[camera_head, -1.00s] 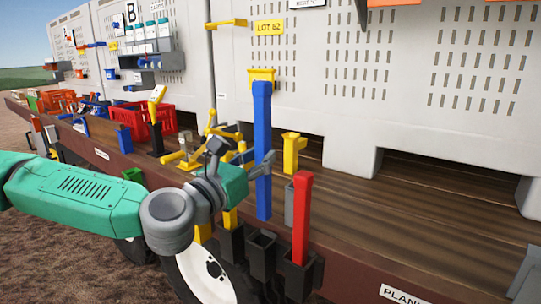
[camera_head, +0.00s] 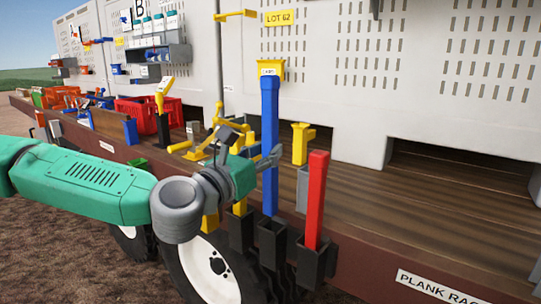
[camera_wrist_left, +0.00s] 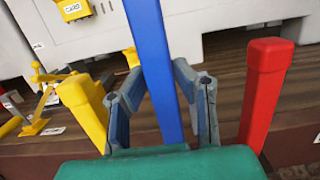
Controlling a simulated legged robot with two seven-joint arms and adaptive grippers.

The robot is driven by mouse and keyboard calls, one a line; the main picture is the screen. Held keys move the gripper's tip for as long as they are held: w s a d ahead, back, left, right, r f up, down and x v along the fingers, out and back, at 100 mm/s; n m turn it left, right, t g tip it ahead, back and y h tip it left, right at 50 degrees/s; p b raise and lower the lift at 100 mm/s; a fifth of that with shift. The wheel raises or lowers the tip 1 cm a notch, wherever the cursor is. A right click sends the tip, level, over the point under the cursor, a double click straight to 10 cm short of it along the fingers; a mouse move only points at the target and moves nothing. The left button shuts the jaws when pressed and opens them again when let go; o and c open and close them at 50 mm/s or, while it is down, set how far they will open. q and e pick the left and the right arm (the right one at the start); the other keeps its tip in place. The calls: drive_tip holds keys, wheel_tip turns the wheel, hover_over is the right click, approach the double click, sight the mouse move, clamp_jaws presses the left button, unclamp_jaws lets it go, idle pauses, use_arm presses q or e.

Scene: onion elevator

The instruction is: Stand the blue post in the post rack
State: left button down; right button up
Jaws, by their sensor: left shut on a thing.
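The blue post (camera_head: 270,140) stands near upright in my left gripper (camera_head: 268,160), which is shut on it. In the left wrist view the blue post (camera_wrist_left: 153,65) runs between the fingers of the left gripper (camera_wrist_left: 160,95). The post rack is a row of black sockets on the deck's side. The blue post's lower end is at the mouth of the middle socket (camera_head: 272,243); I cannot tell whether it is inside. A red post (camera_head: 316,200) stands in the right socket (camera_head: 315,262). A yellow post (camera_head: 240,207) stands in the left socket (camera_head: 241,232). My right gripper is out of view.
A yellow holder (camera_head: 270,70) on the wall is behind the blue post's top. A yellow post-like piece (camera_head: 302,143) and a grey piece (camera_head: 302,188) stand behind the rack. The plank deck (camera_head: 420,205) is clear to the right.

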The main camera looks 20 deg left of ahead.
sight(269, 207)
use_arm(q)
drive_tip(key=shift+a+f, duration=0.15)
drive_tip(key=shift+f, duration=0.2)
drive_tip(key=shift+d+f+b, duration=0.2)
drive_tip(key=shift+f+b, duration=1.3)
drive_tip(key=shift+f, duration=0.65)
drive_tip(key=shift+d+f+b, duration=0.55)
drive_tip(key=shift+f+b, duration=0.2)
drive_tip(key=shift+b, duration=0.3)
drive_tip(key=shift+a+f+b, duration=0.1)
drive_tip(key=shift+f+b, duration=0.3)
drive_tip(key=shift+a+f+b, duration=0.35)
drive_tip(key=shift+f+b, duration=0.3)
drive_tip(key=shift+f, duration=0.05)
drive_tip(key=shift+d+f+b, duration=0.3)
drive_tip(key=shift+f+b, duration=0.65)
drive_tip(key=shift+b, duration=0.05)
drive_tip(key=shift+a+f+b, duration=0.15)
drive_tip(key=shift+f+b, duration=0.55)
drive_tip(key=shift+f, duration=0.1)
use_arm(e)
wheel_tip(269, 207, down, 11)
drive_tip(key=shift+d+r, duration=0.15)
